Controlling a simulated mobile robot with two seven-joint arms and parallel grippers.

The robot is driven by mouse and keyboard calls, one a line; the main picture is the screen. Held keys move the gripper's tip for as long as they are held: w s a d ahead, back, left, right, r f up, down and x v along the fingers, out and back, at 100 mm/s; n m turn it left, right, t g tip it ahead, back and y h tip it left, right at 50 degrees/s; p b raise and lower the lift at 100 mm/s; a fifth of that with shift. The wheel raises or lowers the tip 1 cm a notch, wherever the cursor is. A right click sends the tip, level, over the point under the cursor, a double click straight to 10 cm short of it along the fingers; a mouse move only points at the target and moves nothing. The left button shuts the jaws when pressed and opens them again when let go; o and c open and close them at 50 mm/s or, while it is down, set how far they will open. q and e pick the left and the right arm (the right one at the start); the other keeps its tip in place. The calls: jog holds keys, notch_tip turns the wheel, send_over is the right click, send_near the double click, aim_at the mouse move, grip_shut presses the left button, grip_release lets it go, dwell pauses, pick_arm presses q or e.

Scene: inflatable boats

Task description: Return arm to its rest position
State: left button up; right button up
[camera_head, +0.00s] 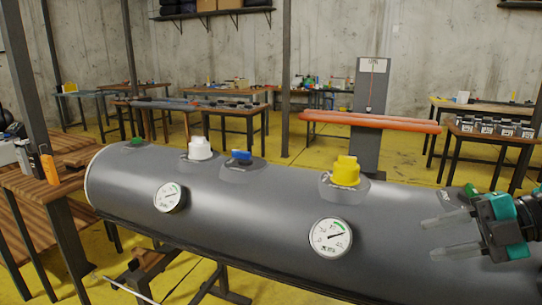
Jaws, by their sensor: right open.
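My right gripper (450,235) is at the right edge of the head view, its two clear fingers spread apart with nothing between them. It is in front of the right part of a grey inflatable tube (255,215). I cannot tell whether it touches the tube. My left gripper is not in view. On top of the tube sit a white valve cap (200,148), a blue valve piece (241,156) and a yellow valve cap (346,171). Two round gauges, left (169,197) and right (330,238), are on its near side.
A wooden table (62,182) with an orange item (49,168) stands at the left, close to the tube. An orange tube (370,122) lies behind, by a grey post. More tables stand further back on the yellow floor (290,168).

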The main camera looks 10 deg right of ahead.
notch_tip(320, 180, down, 18)
jog(key=s+a+m+t+h+p, duration=0.1)
jog(key=m+t+h+p, duration=0.15)
jog(key=m+t, duration=0.4)
jog(key=s+a+r+m+t+h+p, duration=0.1)
jog(key=s+a+m+t+h, duration=0.2)
jog(key=m, duration=0.7)
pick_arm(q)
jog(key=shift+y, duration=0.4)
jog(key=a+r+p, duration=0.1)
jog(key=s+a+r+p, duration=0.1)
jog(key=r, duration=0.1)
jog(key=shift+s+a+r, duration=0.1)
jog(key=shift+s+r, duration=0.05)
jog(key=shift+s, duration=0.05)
pick_arm(e)
jog(key=s+a+f+m+g+h, duration=0.4)
jog(key=s+a+f+m, duration=0.3)
jog(key=a+f, duration=0.3)
jog(key=shift+s+a+f+m, duration=0.35)
jog(key=shift+s+a, duration=0.2)
jog(key=shift+d, duration=0.1)
